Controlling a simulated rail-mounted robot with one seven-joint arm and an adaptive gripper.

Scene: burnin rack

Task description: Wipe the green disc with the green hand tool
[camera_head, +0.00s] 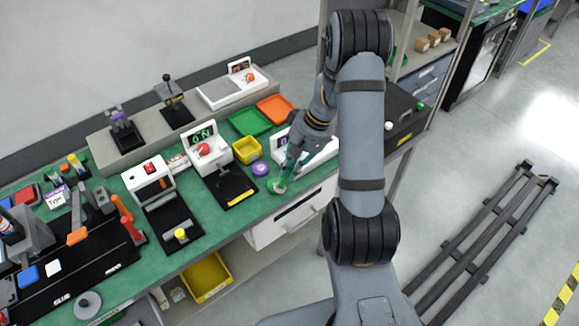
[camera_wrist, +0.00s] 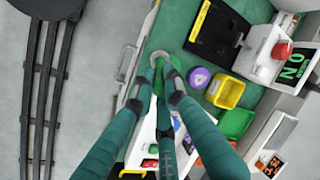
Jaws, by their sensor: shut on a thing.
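My gripper (camera_wrist: 160,93), with long teal fingers, points down over the front edge of the green bench. It is shut on a small bright green piece, seemingly the green hand tool (camera_wrist: 173,74), which is largely hidden by the fingers. A pale-rimmed round piece with a green middle, seemingly the green disc (camera_head: 277,187), lies on the bench just below the fingertips. In the wrist view it is partly covered by the tool and fingers, and I cannot tell whether the tool touches it.
A purple roll (camera_head: 260,169) and a yellow bin (camera_head: 247,149) stand close by. A black-based fixture with a red button (camera_head: 204,149) is to the left. Green (camera_head: 250,121) and orange (camera_head: 274,108) trays lie behind. A white drawer front (camera_head: 290,217) is below the bench edge.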

